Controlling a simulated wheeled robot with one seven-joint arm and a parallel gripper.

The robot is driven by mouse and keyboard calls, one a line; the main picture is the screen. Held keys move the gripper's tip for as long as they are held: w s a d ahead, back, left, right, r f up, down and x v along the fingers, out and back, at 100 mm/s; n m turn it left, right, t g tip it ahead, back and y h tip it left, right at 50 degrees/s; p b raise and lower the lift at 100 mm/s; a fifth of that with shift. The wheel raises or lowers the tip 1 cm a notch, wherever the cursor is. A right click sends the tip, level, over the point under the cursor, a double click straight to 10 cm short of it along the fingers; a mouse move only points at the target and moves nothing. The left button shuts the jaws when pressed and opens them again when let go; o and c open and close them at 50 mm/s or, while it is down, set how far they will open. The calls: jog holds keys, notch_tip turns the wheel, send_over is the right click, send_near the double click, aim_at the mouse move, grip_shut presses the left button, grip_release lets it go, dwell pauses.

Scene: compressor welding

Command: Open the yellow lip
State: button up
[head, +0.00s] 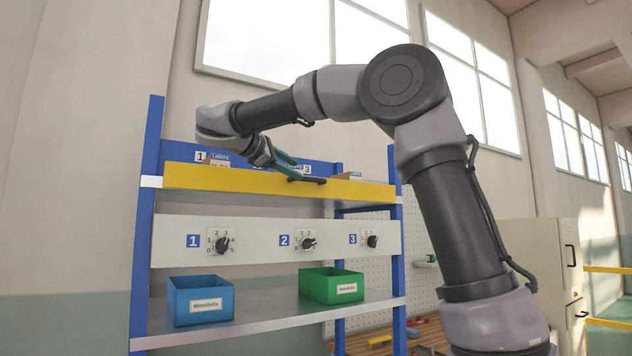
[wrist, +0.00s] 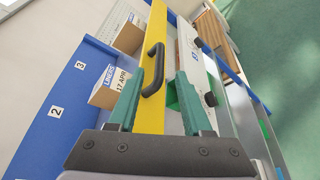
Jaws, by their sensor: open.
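The yellow lip (head: 235,180) is a long bar along the front of the upper shelf, standing upright. It also shows in the wrist view (wrist: 157,22). A black handle (head: 313,181) is fixed to it and shows in the wrist view (wrist: 150,72) too. My gripper (head: 292,172) has green fingers and is at the lip's top edge near the handle. In the wrist view my gripper (wrist: 158,80) is open, with the lip and the handle's near end between its fingers. I cannot tell whether the fingers touch either.
Cardboard boxes (wrist: 107,88) stand on the shelf behind the lip. Below is a white panel (head: 260,240) with three black knobs. A blue bin (head: 200,300) and a green bin (head: 331,286) sit on the lower shelf. Blue posts (head: 146,200) frame the rack.

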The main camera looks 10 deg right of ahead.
aim_at(316, 180)
jog(key=x, duration=1)
jog(key=shift+w+d, duration=0.15)
jog(key=shift+d, duration=0.1)
jog(key=shift+c, duration=0.3)
grip_shut()
